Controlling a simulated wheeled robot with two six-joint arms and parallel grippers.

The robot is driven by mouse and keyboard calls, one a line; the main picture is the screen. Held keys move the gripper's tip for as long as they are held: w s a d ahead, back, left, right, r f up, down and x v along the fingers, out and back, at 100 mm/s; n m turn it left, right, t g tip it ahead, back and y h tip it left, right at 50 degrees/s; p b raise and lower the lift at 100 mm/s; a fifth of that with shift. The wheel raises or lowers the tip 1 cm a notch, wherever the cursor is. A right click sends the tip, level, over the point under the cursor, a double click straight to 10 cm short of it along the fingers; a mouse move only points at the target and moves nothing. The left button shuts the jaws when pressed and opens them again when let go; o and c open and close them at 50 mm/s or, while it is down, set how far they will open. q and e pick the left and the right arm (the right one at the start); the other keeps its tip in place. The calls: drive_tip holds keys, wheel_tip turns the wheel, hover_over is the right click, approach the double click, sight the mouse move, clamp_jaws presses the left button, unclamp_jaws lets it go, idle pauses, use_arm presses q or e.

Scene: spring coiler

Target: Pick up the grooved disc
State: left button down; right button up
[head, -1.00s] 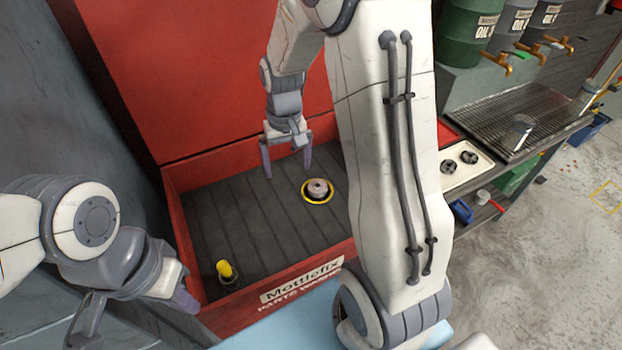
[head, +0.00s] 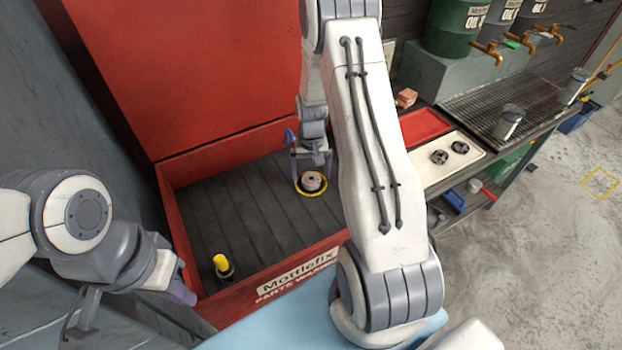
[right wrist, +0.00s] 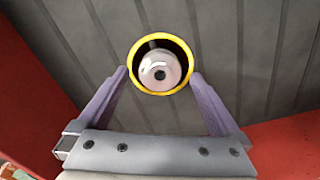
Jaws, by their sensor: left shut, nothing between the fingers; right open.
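The grooved disc (head: 312,181) is a small pale pinkish-grey round piece with a centre hole. It sits inside a yellow-rimmed dark ring on the floor of the red parts washer (head: 290,283); it also shows in the right wrist view (right wrist: 160,72). My right gripper (head: 311,172) is open, its purple fingers just behind the disc in the head view. In the right wrist view its fingertips (right wrist: 160,76) lie either side of the ring, with nothing gripped. My left gripper (head: 135,305) is shut and empty, left of the washer's front corner, partly hidden by its own wrist.
A yellow-topped dark piece (head: 222,266) stands in the washer's front left corner. The washer's red walls surround the work floor. To the right, a bench holds a cream tray (head: 450,157) with dark round parts and a red tray (head: 432,126). Most of the washer floor is clear.

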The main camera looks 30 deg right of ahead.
drive_tip(key=shift+f, duration=0.7)
clamp_jaws()
drive_tip(key=shift+r, duration=0.1)
